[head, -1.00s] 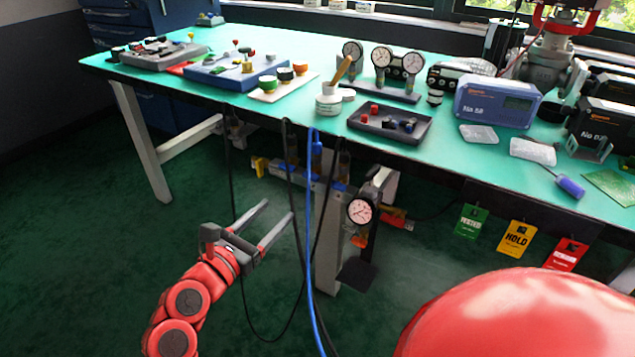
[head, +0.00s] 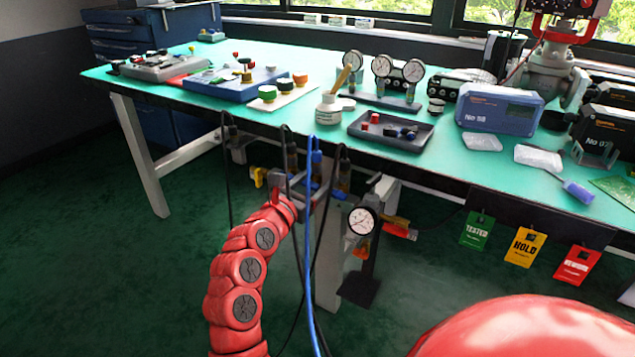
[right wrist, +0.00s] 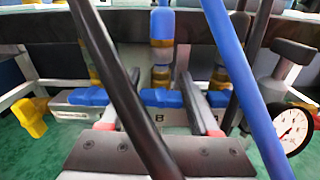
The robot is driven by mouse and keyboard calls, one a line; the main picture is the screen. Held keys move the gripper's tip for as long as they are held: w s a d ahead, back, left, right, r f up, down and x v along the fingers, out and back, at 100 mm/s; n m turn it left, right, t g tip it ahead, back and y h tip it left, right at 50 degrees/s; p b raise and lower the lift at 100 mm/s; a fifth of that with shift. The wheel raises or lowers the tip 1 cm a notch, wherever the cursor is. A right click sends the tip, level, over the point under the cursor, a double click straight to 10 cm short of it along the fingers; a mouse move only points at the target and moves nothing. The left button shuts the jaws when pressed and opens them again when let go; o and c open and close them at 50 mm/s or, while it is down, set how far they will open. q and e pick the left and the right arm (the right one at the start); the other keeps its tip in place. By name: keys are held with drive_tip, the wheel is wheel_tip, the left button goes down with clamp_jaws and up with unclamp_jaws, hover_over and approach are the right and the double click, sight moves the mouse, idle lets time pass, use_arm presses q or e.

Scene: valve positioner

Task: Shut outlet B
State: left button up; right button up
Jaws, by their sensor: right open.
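A grey manifold (right wrist: 122,112) hangs under the bench, with several blue valve handles and hoses above it. The letter B shows beneath the middle blue handle (right wrist: 160,97) in the right wrist view. This handle looks wide and short; its exact direction is hard to tell. My right gripper (right wrist: 160,90) is open, one finger on each side of the middle handle, with no clear grip on it. In the head view the right gripper is at the manifold (head: 318,190), mostly hidden by its own wrist and the hoses. My left gripper is not in view.
A blue hose (right wrist: 240,75) and a black hose (right wrist: 115,80) cross close before the wrist camera. A yellow handle (right wrist: 30,118) is at the manifold's left end. A round gauge (head: 361,220) hangs at its right. The bench top (head: 235,115) is above.

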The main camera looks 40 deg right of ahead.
drive_tip(key=shift+d, duration=0.1)
clamp_jaws()
drive_tip(key=shift+r+n+p, duration=0.1)
drive_tip(key=shift+n+p, duration=0.2)
drive_tip(key=shift+p, duration=0.25)
unclamp_jaws()
